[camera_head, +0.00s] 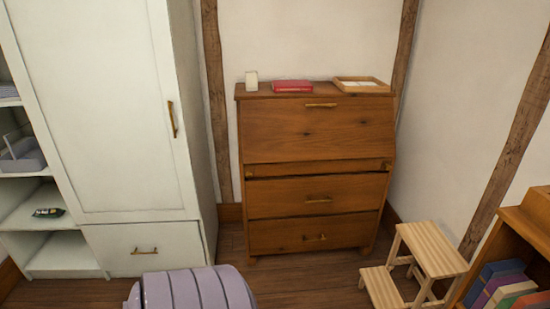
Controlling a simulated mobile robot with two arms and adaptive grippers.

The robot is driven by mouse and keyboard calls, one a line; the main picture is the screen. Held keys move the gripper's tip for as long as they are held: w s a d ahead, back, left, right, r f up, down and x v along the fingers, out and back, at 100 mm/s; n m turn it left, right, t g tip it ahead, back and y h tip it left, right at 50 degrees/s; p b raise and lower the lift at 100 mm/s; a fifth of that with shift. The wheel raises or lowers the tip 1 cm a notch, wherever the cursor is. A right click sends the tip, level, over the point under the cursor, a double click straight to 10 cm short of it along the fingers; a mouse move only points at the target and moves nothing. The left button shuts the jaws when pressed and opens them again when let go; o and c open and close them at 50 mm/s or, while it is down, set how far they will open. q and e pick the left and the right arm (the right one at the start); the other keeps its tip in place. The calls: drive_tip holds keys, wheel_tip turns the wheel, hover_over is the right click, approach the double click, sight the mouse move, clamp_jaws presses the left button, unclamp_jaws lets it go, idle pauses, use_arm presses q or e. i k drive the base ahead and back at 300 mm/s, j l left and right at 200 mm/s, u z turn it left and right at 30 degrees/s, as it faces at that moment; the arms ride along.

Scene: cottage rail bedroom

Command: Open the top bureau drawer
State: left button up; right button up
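A brown wooden bureau (320,133) stands against the back wall, in the middle of the head view. Its upper part is a large sloped front with a handle near its top edge. Below a narrow strip is the top drawer (280,196), which looks shut, with a brass handle (318,200) at its middle. A second drawer (280,235) below it, also with a handle, looks shut too. Neither of my grippers shows in this view.
A white wardrobe (110,110) with open shelves stands left of the bureau. A wooden step stool (432,249) is at the front right, beside a bookcase (532,222) with books. A ribbed lilac object (195,290) is at the bottom. Wooden floor shows before the bureau.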

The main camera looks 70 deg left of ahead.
sight(314, 194)
drive_tip(key=u, duration=1.75)
drive_tip(key=i+z, duration=0.1)
drive_tip(key=i, duration=0.15)
